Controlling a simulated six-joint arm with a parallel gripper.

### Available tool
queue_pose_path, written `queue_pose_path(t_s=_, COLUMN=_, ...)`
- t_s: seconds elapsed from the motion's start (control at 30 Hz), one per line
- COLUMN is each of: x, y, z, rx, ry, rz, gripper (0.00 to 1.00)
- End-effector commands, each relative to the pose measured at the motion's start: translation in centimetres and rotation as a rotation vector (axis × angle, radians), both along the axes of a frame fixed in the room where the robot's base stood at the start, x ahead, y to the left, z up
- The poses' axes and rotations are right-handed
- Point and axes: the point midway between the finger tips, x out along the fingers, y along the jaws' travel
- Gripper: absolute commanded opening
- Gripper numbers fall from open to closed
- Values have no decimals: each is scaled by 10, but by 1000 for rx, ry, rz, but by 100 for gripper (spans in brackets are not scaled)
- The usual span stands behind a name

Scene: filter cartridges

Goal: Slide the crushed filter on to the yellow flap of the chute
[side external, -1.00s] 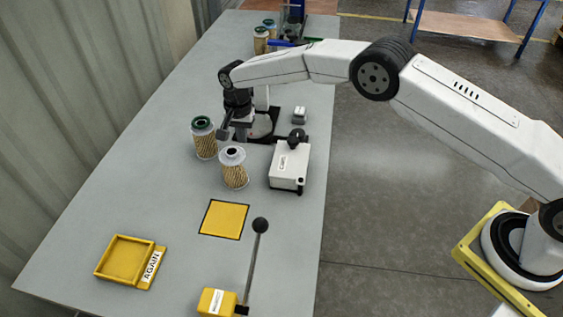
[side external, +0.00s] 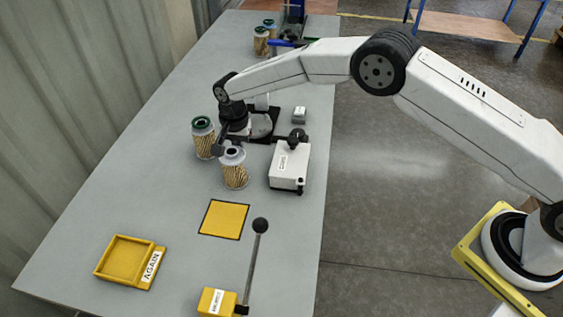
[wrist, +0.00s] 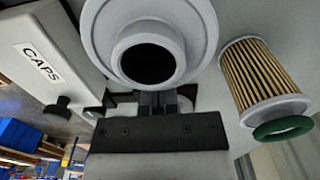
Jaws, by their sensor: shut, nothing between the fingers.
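A white-topped filter (side external: 235,172) with a pleated tan body stands on the grey table, behind the yellow flap (side external: 224,219), which is a dark-edged square. I cannot clearly see crushing on it. In the wrist view, its white top (wrist: 188,62) with a dark hole is close in front of my fingers. A green-topped filter (side external: 203,138) stands to its left and behind; it also shows in the wrist view (wrist: 258,75). My gripper (wrist: 158,102) is shut and empty, low behind the white-topped filter. Whether the fingers touch it I cannot tell.
A white box labelled CAPS (side external: 290,166) stands right of the filter. A lever with a black knob (side external: 260,226) rises from a yellow box (side external: 217,302) at the front. The table between filter and flap is clear.

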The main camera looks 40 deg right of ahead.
Motion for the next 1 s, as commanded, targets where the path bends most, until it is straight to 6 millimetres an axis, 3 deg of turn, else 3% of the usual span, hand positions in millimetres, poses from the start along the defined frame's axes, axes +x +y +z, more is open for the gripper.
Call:
queue_pose_path(t_s=0.27, x=-7, y=7, z=0, rx=0, ry=0, rz=1, gripper=0)
queue_pose_path(t_s=0.8, x=-77, y=74, z=0, rx=1, ry=1, rz=5, gripper=0)
queue_pose_path(t_s=1.0, x=-88, y=84, z=0, rx=1, ry=1, rz=1, gripper=0)
